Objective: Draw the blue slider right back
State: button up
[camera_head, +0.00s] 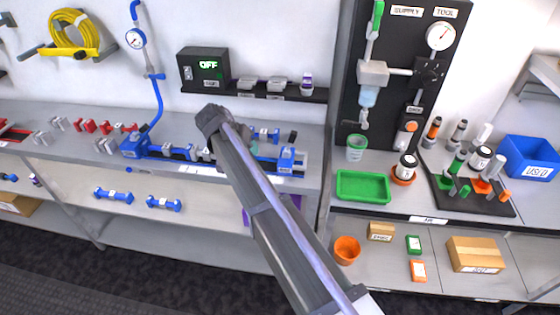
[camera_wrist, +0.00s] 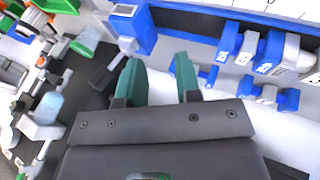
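A blue rig runs along the left bench. Its left end block (camera_head: 135,146) and right end block (camera_head: 287,160) show in the head view, and my arm crosses in front of its middle. The right block, with a grey top, also shows in the wrist view (camera_wrist: 136,28). Between the ends, blue pieces (camera_wrist: 268,52) sit around a grey-white cylinder (camera_wrist: 293,56). I cannot tell for certain which blue piece is the slider. My gripper (camera_wrist: 158,72) is open, its two green fingers apart with nothing seen held between them. It is above the bench, behind the rig.
A black piece (camera_wrist: 108,68) lies beside my finger. A blue hose (camera_head: 156,100) rises at the rig's left. The dark tool panel (camera_head: 345,80) stands to the right.

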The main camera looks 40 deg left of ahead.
jog(key=shift+s+a+r+m+t, duration=0.2)
jog(key=shift+s+a+m, duration=0.15)
jog(key=shift+a, duration=0.15)
jog(key=shift+s+a+r+m+t, duration=0.15)
jog(key=shift+s+a+m+t, duration=0.05)
jog(key=shift+s+a+m, duration=0.2)
jog(key=shift+c, duration=0.7)
jog(key=shift+a+r, duration=0.1)
jog(key=shift+a, duration=0.05)
jog(key=shift+c, duration=1.5)
jog(key=shift+w+f+b, duration=0.15)
jog(key=shift+f+b, duration=0.15)
grip_shut()
jog(key=b+x, duration=0.8)
jog(key=x, duration=0.2)
jog(key=shift+f, duration=0.15)
jog(key=d, duration=0.1)
jog(key=w+d+r, duration=0.1)
jog(key=shift+w+d+p, duration=0.1)
jog(key=shift+d+p, duration=0.2)
jog(key=shift+d, duration=0.1)
jog(key=shift+w+d, duration=0.3)
jog(key=shift+d, duration=0.15)
